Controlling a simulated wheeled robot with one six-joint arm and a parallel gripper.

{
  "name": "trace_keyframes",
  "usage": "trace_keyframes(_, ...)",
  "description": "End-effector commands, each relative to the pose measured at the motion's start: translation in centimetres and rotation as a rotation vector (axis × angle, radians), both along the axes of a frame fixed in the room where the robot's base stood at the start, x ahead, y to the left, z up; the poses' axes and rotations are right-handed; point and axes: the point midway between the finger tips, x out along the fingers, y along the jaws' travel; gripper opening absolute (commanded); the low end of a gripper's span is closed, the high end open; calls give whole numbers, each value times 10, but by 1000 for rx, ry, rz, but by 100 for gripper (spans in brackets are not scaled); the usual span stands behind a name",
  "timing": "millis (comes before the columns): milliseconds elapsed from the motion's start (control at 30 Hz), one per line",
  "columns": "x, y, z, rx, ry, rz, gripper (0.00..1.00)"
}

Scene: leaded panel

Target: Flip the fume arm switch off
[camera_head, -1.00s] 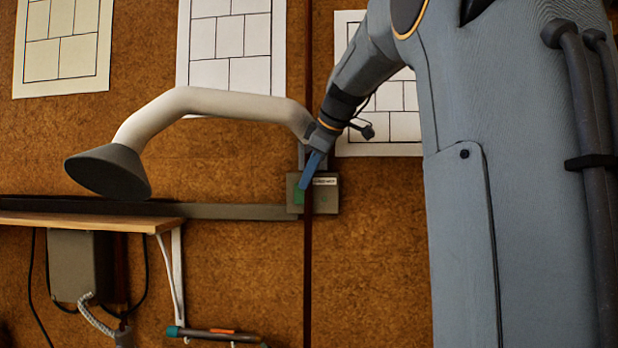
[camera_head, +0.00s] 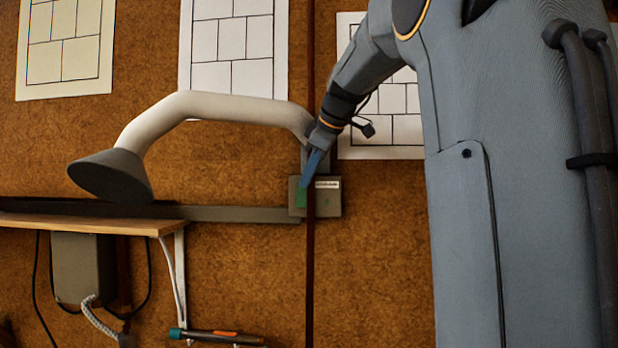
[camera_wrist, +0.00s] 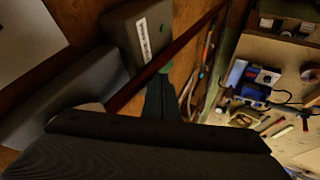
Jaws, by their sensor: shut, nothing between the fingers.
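The fume arm switch box (camera_head: 327,203) is a small grey box with a white label and a green part (camera_head: 301,198), fixed at the right end of a grey rail. The pale fume arm (camera_head: 215,106) with its dark grey hood (camera_head: 110,175) hangs to its left. My gripper (camera_head: 308,175) is shut and empty, its blue fingertips at the green part; I cannot tell whether they touch. In the wrist view the box (camera_wrist: 140,32) shows its label, and my gripper (camera_wrist: 160,97) is just below it. The switch's position is hidden or too small to tell.
A dark red vertical strip (camera_head: 310,270) runs past the box. A wooden shelf (camera_head: 90,225) stands out at the left, with a grey box (camera_head: 83,265) and cables beneath. The wrist view shows a cluttered bench (camera_wrist: 285,90).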

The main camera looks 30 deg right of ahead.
Motion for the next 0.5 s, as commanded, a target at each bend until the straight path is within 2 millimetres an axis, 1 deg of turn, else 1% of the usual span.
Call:
trace_keyframes(33,-1,5,1,1,-1,7,0)
trace_keyframes(167,-12,13,2,1,-1,6,0)
trace_keyframes(267,-23,20,5,0,-2,1,0)
trace_keyframes(500,-44,11,45,0,-3,-2,0)
